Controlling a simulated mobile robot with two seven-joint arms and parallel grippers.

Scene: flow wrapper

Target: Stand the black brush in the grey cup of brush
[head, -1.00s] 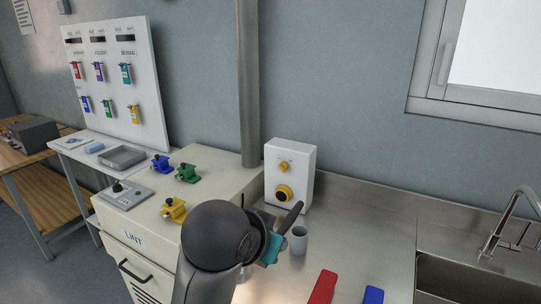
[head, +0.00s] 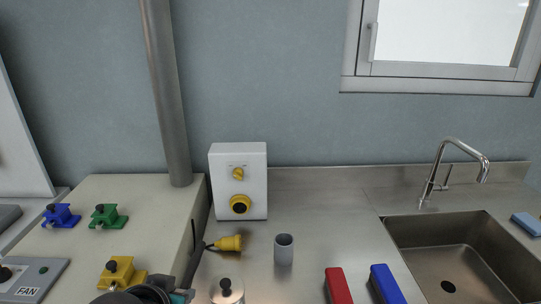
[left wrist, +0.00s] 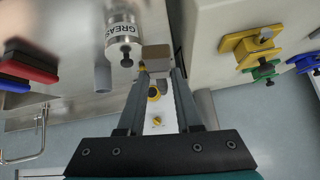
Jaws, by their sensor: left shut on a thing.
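My left gripper (left wrist: 157,72) is shut in the left wrist view on a thing whose taupe, blocky end shows at the fingertips. I take it for the black brush (left wrist: 156,53), seen nearly end-on; its full shape is hidden. In the head view only the dark top of my left arm and a bit of teal show at the bottom edge, left of the canister. The grey cup (head: 284,250) stands upright on the steel counter, to the right of the gripper and apart from it. It also shows in the left wrist view (left wrist: 103,76). My right gripper is not in view.
A canister (head: 227,291) lettered GREAS stands between gripper and cup. A yellow plug (head: 229,243) lies behind it, before a white box (head: 238,180). Red (head: 338,286) and blue (head: 385,284) blocks lie right of the cup; the sink (head: 460,260) is farther right.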

